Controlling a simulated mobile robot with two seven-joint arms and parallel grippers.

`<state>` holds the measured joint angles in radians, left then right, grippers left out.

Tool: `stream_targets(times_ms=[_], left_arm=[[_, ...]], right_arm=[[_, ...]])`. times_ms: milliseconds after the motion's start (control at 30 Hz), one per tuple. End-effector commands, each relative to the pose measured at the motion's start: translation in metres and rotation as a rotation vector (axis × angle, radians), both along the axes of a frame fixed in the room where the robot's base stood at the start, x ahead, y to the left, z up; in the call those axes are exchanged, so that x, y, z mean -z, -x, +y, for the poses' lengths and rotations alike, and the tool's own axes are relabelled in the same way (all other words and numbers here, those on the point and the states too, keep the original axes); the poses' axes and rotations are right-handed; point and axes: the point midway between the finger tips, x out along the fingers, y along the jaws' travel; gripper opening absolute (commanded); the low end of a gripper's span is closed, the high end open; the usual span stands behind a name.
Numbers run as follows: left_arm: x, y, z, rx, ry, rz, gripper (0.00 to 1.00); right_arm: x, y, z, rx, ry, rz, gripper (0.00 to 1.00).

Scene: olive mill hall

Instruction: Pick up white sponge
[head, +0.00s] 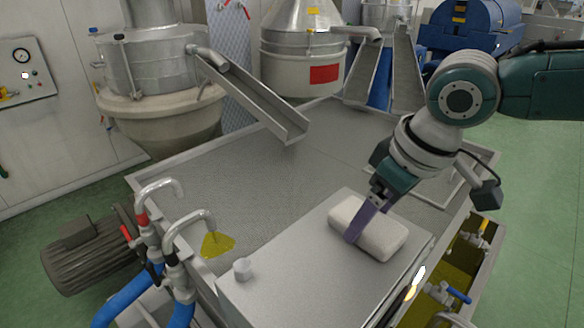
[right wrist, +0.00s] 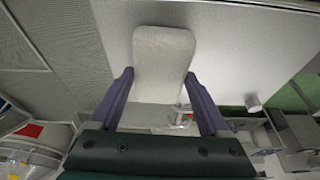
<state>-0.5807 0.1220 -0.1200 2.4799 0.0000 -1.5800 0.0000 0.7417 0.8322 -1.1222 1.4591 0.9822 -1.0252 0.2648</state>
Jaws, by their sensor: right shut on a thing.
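The white sponge (head: 375,232), a rounded off-white block, is at the right part of the smooth grey metal cover (head: 300,262). I cannot tell whether it rests on the cover or is just above it. My right gripper (head: 359,222) comes down over it with purple fingers, one of which shows against its near side. In the right wrist view the sponge (right wrist: 164,52) sits between both fingers of the right gripper (right wrist: 159,76), which is shut on it. My left gripper is not in view.
Curved pipes with blue hoses (head: 165,225) stand at the left edge. A metal chute (head: 250,100) hangs over the mesh-topped tank behind. A yellow-green trough with valves (head: 450,290) is at the right.

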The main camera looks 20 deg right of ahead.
Motion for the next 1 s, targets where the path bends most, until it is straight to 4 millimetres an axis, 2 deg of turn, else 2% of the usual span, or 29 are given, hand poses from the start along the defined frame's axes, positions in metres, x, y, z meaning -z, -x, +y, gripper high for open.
stream_targets(times_ms=[267, 467, 567, 900, 1000], left_arm=[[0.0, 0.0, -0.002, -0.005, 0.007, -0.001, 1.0], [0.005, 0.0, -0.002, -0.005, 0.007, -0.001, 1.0], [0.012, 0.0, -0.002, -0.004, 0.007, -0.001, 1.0], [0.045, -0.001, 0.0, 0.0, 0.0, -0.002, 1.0], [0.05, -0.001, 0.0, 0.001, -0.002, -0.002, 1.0]], right_arm=[[-0.001, 0.0, 0.0, 0.0, 0.0, -0.001, 0.27], [-0.017, -0.002, 0.0, 0.0, -0.001, -0.004, 0.27], [-0.035, -0.002, 0.0, -0.001, 0.0, -0.008, 0.27], [-0.139, -0.002, 0.0, 0.0, -0.002, -0.012, 0.27], [-0.164, -0.002, 0.001, -0.001, -0.002, -0.01, 0.27]])
